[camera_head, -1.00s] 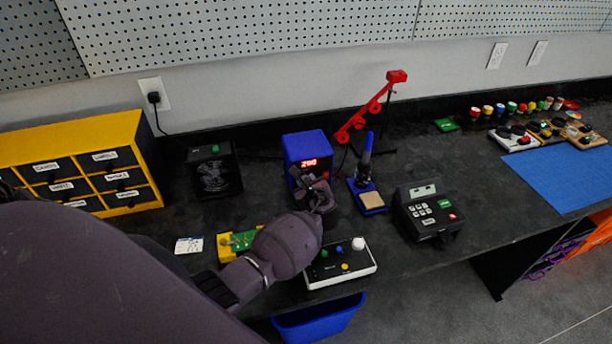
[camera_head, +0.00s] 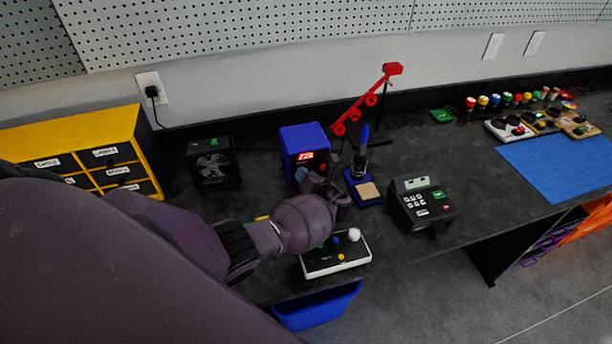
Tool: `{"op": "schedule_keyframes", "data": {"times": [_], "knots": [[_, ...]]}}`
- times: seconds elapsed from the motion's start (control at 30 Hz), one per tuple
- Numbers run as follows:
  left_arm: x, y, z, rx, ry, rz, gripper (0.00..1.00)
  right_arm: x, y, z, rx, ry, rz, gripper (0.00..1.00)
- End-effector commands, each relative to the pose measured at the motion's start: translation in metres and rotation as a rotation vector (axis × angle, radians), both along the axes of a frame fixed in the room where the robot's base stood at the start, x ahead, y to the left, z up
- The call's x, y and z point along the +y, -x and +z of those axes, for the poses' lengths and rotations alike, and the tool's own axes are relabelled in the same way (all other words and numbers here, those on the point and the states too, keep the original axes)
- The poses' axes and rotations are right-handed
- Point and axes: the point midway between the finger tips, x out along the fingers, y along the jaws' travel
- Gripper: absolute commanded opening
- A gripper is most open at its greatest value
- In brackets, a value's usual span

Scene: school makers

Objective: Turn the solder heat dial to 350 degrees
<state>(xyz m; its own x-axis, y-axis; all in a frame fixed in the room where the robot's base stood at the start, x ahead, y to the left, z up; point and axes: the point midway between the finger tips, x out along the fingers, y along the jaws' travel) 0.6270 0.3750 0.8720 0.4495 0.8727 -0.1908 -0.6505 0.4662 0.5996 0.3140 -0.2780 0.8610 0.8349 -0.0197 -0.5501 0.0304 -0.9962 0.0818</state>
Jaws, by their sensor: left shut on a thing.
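The blue solder station (camera_head: 292,142) stands on the dark bench at the middle. Its red display (camera_head: 306,156) is lit; the digits are small and look like 720 or 320. The heat dial on its lower front is hidden behind my left gripper (camera_head: 308,178). The left gripper is at the lower front of the station and is shut on what appears to be the dial. The dial's pointer and markings cannot be seen. My right gripper is out of view.
The soldering iron stand (camera_head: 368,191) is just right of the gripper. A white-edged control box (camera_head: 337,265) lies under my left wrist. A keypad device (camera_head: 424,203) stands further right. A black fan box (camera_head: 212,165) and yellow drawers (camera_head: 75,140) are on the left.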

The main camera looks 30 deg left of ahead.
Motion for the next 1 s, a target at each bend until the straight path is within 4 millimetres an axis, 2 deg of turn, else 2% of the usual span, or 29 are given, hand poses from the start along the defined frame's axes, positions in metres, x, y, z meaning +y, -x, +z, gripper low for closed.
{"op": "schedule_keyframes", "data": {"times": [0.5,1.0], "knots": [[-0.0003,0.0003,-0.0038,0.361,-0.305,0.004,0.08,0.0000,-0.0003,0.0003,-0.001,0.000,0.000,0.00],[0.0000,0.0006,-0.0051,0.543,-0.460,0.004,0.08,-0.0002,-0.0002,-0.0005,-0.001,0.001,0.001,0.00]]}}
